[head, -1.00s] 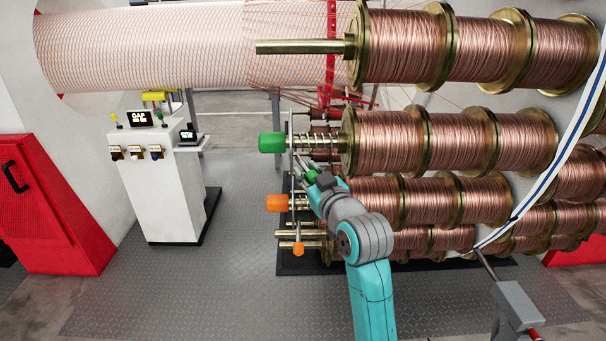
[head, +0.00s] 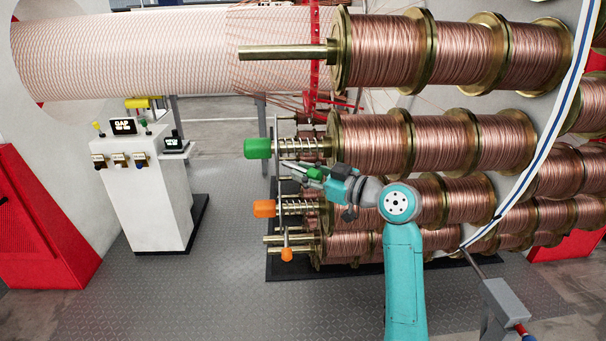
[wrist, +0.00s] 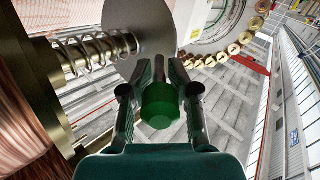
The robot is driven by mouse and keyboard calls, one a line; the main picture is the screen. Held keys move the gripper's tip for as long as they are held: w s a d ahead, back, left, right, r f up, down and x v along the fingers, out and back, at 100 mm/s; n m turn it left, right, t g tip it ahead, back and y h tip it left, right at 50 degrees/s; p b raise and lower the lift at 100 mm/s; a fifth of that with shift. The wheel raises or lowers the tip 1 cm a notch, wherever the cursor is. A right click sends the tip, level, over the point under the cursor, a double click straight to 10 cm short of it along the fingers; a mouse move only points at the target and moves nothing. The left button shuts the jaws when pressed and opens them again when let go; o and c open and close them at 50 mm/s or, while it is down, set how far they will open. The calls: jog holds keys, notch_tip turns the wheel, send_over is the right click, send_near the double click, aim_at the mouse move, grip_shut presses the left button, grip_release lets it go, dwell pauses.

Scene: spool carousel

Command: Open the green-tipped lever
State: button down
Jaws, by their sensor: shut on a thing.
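The green-tipped lever's green tip (wrist: 160,105) sits between my gripper's fingers in the wrist view, and they are shut on it. A grey round-ended plate (wrist: 138,35) shows just behind the tip. In the head view my gripper (head: 312,172) reaches left from the wrist, just below and to the right of the large green cap (head: 258,148) on a spool shaft. Fingers and small size make the tip and the lever's exact tilt hard to tell there. A spring (wrist: 95,50) on a brass shaft lies left of the tip in the wrist view.
Copper spools (head: 370,143) stand in rows close behind and right of my gripper. An orange cap (head: 264,208) and an orange-tipped lever (head: 287,254) are below it. A white control console (head: 148,190) stands left, with open floor (head: 225,235) between.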

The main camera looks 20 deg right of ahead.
jog(key=shift+d, duration=0.2)
jog(key=c, duration=1.2)
grip_release()
jog(key=v, duration=1.2)
